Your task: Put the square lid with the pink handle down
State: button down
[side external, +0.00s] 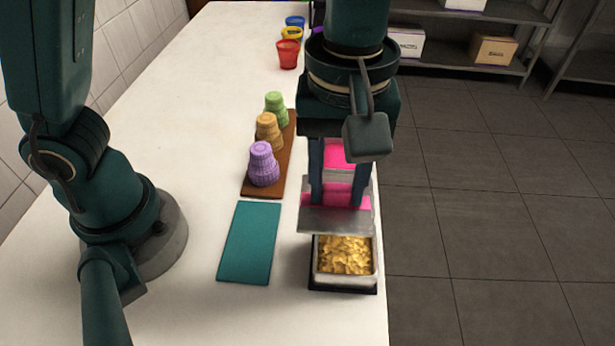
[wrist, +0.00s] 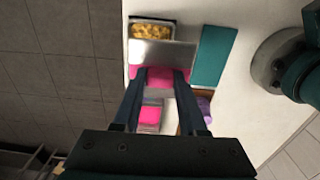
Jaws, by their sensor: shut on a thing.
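My gripper (side external: 338,201) is shut on the pink handle (side external: 338,188) of a square silver lid (side external: 335,222). In the wrist view the handle (wrist: 158,77) is between the fingers, and the lid plate (wrist: 165,53) extends beyond them. The lid is held up near an open metal container (side external: 362,284) filled with yellow flakes (side external: 346,254). The flakes are largely uncovered in both views. The lid's exact height above the container is hard to tell.
Behind the held lid is another pink-topped piece (side external: 340,153), partly hidden by my gripper. A teal mat (side external: 248,245) lies left of the container. A brown tray (side external: 284,178) holds purple, orange and green cup stacks. Red, yellow and blue cups stand farther back. The counter's right edge is close.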

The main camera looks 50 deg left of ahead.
jog(key=s+d+f, duration=0.2)
jog(key=d, duration=0.1)
jog(key=s+d+f, duration=0.2)
jog(key=d, duration=0.1)
jog(key=s+d+f, duration=0.2)
jog(key=d, duration=0.1)
jog(key=shift+s+d+f, duration=0.15)
jog(key=shift+d+f, duration=0.2)
jog(key=shift+f, duration=0.05)
jog(key=shift+s+d+f, duration=0.1)
jog(key=shift+f, duration=1.95)
jog(key=shift+f, duration=0.1)
jog(key=shift+c, duration=2.3)
grip_release()
